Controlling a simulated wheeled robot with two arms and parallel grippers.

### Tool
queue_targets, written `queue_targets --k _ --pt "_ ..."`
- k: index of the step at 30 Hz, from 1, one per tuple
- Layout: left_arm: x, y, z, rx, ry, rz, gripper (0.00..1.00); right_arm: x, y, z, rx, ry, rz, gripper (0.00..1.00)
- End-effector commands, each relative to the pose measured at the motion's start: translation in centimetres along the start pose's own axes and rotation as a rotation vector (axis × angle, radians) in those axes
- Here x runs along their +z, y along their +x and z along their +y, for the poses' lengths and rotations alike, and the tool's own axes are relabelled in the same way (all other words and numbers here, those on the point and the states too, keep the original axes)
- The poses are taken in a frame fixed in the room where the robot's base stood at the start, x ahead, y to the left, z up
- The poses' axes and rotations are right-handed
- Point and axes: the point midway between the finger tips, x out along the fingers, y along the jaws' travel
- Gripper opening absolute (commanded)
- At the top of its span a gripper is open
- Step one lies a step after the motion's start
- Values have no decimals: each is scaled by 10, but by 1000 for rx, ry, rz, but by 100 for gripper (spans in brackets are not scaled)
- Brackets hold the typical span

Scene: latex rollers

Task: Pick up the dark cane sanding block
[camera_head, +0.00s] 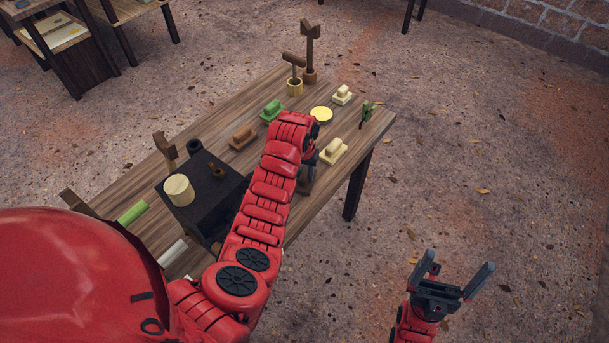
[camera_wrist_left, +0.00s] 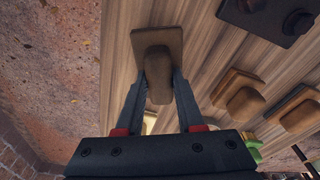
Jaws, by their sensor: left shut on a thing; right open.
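A dark brown sanding block (camera_wrist_left: 157,43) with a flat base and a rounded grip shows in the left wrist view. My left gripper (camera_wrist_left: 160,98) is shut on its grip, one finger on each side. Whether the base touches the table cannot be told. In the head view my left gripper (camera_head: 310,164) points down at the table's right side, partly hidden by my arm. A bit of the brown block (camera_head: 306,184) shows below it. My right gripper (camera_head: 455,280) is open and empty, over the floor off the table's right side.
On the wooden table (camera_head: 350,125) are a cream block (camera_head: 333,151) close to my left gripper, a brown block (camera_head: 242,136), a green block (camera_head: 271,110), a yellow disc (camera_head: 321,114) and a green clamp (camera_head: 366,113). A black box (camera_head: 205,200) stands left of my arm.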

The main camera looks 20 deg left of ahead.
Motion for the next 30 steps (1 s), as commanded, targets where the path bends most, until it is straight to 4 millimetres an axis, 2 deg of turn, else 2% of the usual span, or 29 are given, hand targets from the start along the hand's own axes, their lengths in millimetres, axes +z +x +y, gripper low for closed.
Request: queue_targets --k 3,6,11,12,13,18,25,30 --pt "-1 -8 -1 -1 0 1 0 2 -10 0 0 0 0 100" --pt "-4 -26 -1 -2 0 7 0 4 -24 -1 0 0 0 100" --pt "24 -31 5 -2 3 1 0 4 -23 -1 0 0 0 100" --pt "34 -43 7 -5 4 -6 0 1 -4 0 0 0 -1 100" --pt "41 -46 8 -6 5 -6 0 -1 4 0 0 0 0 100" --pt "82 -52 17 -7 6 -9 0 -4 27 1 0 0 0 100" --pt "127 -58 28 -3 3 -6 0 -7 40 2 0 0 0 100" --pt "144 -62 32 -2 1 -2 0 -7 42 2 0 0 0 100"
